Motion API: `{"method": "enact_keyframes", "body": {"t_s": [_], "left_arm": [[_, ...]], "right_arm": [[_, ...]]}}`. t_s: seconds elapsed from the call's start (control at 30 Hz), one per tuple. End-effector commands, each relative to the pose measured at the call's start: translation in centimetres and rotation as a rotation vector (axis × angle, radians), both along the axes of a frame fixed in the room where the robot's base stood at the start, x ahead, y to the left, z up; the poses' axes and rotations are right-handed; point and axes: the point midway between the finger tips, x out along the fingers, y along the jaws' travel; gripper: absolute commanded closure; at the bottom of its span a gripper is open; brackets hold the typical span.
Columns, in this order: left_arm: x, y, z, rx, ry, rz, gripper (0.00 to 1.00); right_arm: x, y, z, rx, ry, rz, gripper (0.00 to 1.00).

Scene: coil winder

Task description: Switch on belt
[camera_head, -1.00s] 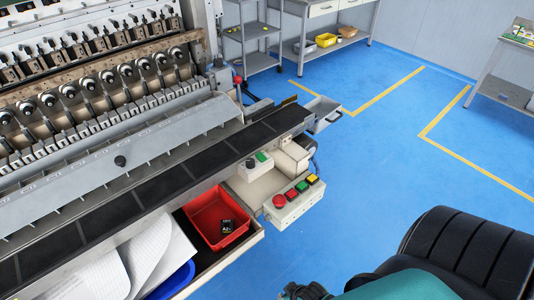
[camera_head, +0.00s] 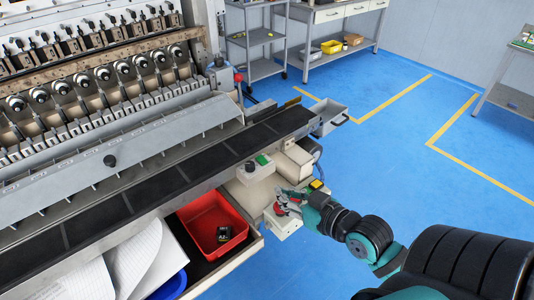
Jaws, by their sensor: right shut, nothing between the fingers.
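The dark conveyor belt (camera_head: 160,182) runs diagonally along the front of the coil winder. Beside it is a small switch box (camera_head: 256,173) with a black knob (camera_head: 249,166) and a green button (camera_head: 262,160). A lower button box (camera_head: 284,226) sits in front, with a yellow button (camera_head: 316,184) showing at its far end. My right gripper (camera_head: 284,203) is shut and empty over the lower box. It hides most of that box's buttons, and I cannot tell whether it touches them. My left gripper is not in view.
A red bin (camera_head: 209,222) holding a small black item (camera_head: 223,233) lies in the open drawer left of the button box. A grey tray (camera_head: 330,118) sticks out at the belt's far end. The blue floor (camera_head: 400,165) to the right is clear.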

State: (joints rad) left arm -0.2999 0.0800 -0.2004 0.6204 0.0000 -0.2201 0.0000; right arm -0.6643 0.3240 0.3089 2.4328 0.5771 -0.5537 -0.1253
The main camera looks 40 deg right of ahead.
Motion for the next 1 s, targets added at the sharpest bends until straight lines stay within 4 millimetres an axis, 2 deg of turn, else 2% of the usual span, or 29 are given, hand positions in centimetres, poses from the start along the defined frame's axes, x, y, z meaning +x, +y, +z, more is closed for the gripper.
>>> {"method": "enact_keyframes", "body": {"t_s": [0.1,0.2,0.3,0.77,0.87,1.0], "left_arm": [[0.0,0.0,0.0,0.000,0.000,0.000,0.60],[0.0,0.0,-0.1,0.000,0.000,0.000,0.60],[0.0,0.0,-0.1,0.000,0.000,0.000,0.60],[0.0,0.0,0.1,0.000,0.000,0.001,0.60],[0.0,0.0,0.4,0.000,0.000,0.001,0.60],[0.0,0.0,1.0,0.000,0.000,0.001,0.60]], "right_arm": [[0.6,-1.9,3.7,0.012,-0.143,-0.021,1.00],[0.8,-3.0,5.8,0.021,-0.225,-0.036,1.00],[0.8,-3.5,7.0,0.026,-0.268,-0.042,1.00],[1.2,-3.6,7.3,0.028,-0.279,-0.046,1.00],[2.0,-3.6,7.4,0.028,-0.282,-0.048,1.00],[4.2,-3.4,7.5,0.031,-0.282,-0.048,1.00]]}}
